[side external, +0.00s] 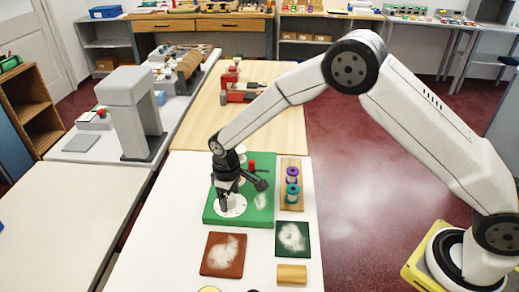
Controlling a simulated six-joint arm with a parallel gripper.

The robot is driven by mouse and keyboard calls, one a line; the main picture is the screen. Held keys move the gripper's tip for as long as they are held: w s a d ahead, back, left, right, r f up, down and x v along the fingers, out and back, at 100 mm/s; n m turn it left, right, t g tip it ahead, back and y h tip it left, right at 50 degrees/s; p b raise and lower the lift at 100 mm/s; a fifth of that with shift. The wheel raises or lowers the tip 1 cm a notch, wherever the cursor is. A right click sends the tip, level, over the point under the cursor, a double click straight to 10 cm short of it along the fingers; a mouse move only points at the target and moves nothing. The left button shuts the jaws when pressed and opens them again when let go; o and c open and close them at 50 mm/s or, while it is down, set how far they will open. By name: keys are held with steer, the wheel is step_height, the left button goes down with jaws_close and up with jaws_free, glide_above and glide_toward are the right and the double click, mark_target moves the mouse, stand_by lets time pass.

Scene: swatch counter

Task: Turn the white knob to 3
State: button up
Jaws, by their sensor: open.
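A green board (251,218) lies on the white counter. A round white dial (236,209) sits on its left part; any numbers on it are too small to read. My gripper (241,196) is black, points down over the board and is open. One finger is over the dial, the other reaches out to the right. I cannot tell whether a finger touches the dial. The white knob itself cannot be made out apart from the dial, and the gripper covers part of that area. A small red part (251,166) stands on the board behind the gripper.
A wooden rack (291,168) with purple and teal spools stands right of the board. In front lie a brown swatch (211,269), a dark green swatch (305,243) and a wooden block (291,274). A grey stand (131,112) rises at the left.

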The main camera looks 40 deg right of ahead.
mark_target(234, 197)
steer(key=shift+r, duration=3.8)
steer(key=shift+s+d+r, duration=0.25)
steer(key=shift+s+d, duration=0.05)
steer(key=shift+d, duration=0.15)
steer(key=s+d+r+m+t, duration=0.1)
steer(key=s+d+m, duration=0.2)
steer(key=s+d, duration=0.4)
steer(key=s+d+r+m+t, duration=0.1)
steer(key=s+d, duration=0.6)
steer(key=s, duration=0.7)
steer(key=shift+d+r+m+t, duration=0.3)
steer(key=shift+d+r+m, duration=0.1)
steer(key=shift+r+m, duration=0.45)
